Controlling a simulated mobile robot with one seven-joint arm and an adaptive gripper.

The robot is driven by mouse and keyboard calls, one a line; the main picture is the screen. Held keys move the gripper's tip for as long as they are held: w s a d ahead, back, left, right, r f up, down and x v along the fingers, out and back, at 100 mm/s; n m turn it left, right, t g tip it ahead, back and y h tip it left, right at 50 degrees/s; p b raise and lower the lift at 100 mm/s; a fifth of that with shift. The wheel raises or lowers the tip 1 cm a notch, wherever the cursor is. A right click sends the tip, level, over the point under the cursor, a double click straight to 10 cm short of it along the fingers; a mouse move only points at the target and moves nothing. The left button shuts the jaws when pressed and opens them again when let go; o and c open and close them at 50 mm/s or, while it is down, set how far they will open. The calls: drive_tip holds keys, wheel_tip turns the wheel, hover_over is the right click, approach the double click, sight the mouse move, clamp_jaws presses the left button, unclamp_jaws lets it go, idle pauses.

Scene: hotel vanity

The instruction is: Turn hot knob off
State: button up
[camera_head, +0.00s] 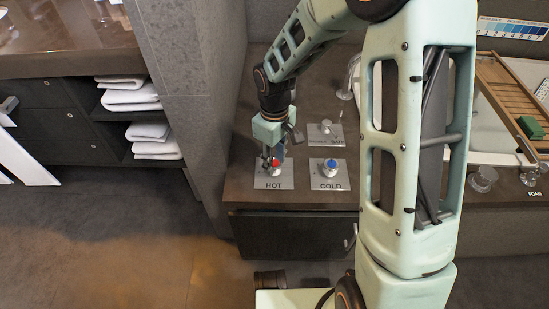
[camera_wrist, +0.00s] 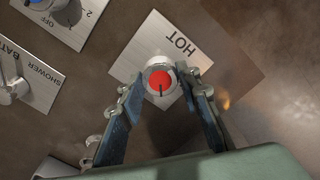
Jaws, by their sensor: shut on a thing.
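The hot knob is round with a red top and a dark pointer line, on a silver plate marked HOT; the knob (camera_head: 275,163) is in the head view and the knob (camera_wrist: 161,82) is in the wrist view. The hot plate (camera_head: 273,182) lies flat on the brown counter. My gripper (camera_head: 271,163) reaches down from above, with its two fingers on either side of the knob. In the wrist view my gripper (camera_wrist: 163,88) is shut on the knob. The pointer line points toward my gripper's palm.
The cold knob (camera_head: 331,163), with a blue top, stands on its own plate to the right. Behind is the shower and bath lever (camera_head: 326,128). A wooden bath tray (camera_head: 510,95) lies at the right. Folded towels (camera_head: 130,97) sit on shelves at the left.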

sight(274, 163)
drive_tip(key=m, duration=0.4)
drive_tip(key=shift+m, duration=0.3)
drive_tip(key=shift+m+p, duration=0.4)
drive_tip(key=shift+m, duration=1.5)
drive_tip(key=o, duration=1.2)
drive_tip(key=shift+c, duration=0.2)
wheel_tip(274, 163, up, 12)
